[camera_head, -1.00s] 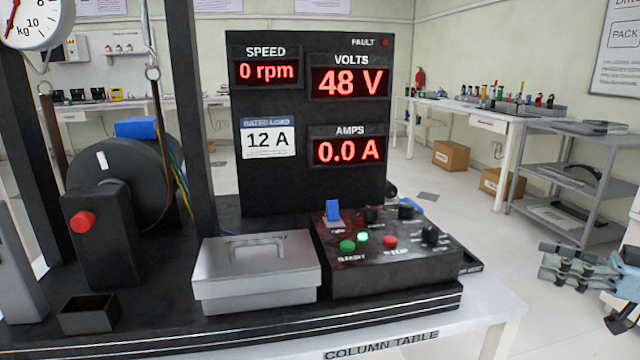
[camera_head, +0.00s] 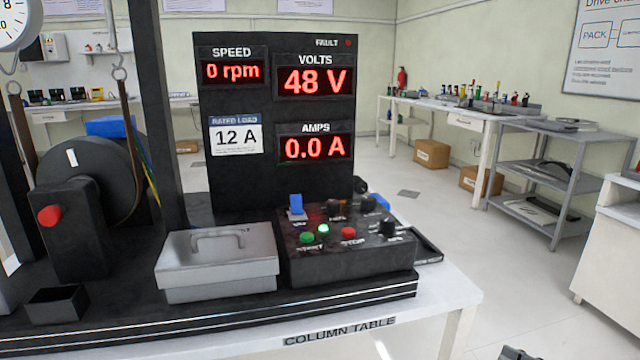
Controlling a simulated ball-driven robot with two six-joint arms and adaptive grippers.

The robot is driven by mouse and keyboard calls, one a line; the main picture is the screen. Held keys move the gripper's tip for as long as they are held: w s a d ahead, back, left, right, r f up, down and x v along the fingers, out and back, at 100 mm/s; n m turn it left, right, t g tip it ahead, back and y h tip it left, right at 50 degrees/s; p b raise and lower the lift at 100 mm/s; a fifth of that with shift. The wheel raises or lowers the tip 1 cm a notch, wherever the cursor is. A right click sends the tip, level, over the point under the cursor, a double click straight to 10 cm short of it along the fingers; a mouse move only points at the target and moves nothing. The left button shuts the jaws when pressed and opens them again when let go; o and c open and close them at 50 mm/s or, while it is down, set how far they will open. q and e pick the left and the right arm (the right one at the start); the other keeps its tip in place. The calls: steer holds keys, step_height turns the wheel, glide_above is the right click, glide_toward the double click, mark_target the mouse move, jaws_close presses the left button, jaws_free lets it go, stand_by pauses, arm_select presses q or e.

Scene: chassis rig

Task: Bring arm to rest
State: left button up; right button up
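Only a small dark piece of what looks like my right gripper (camera_head: 516,353) shows at the bottom edge, right of the column table (camera_head: 440,300). The rest of it and its arm are cut off, so I cannot tell if it is open or shut. It is apart from the table and seems to hold nothing in the part that shows. My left gripper and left arm are not in view.
On the column table stand a grey lidded box (camera_head: 218,270), a control box (camera_head: 345,262) with a lit green lamp, a display panel (camera_head: 280,190) reading 0 rpm, 48 V, 0.0 A, and a motor rig (camera_head: 75,225).

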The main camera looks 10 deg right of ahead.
steer(key=s+a+f+m+g+h, duration=0.1)
steer(key=s+a+f+m+h, duration=0.15)
steer(key=s+f+h, duration=0.5)
steer(key=s+a+f+m+g+h, duration=0.15)
steer(key=s+f+m, duration=0.25)
steer(key=s+f, duration=0.7)
steer(key=s+a+f+n+g+h, duration=0.1)
steer(key=s+f+g, duration=0.4)
steer(key=s, duration=0.6)
steer(key=s+a+f+n+g+h, duration=0.1)
steer(key=s+f+g, duration=0.4)
steer(key=s+f, duration=0.5)
steer(key=shift+s+a+n+h, duration=0.35)
steer(key=shift+s+a+h, duration=0.15)
steer(key=shift+s+a, duration=0.2)
steer(key=shift+w+g, duration=0.1)
steer(key=shift+g, duration=0.15)
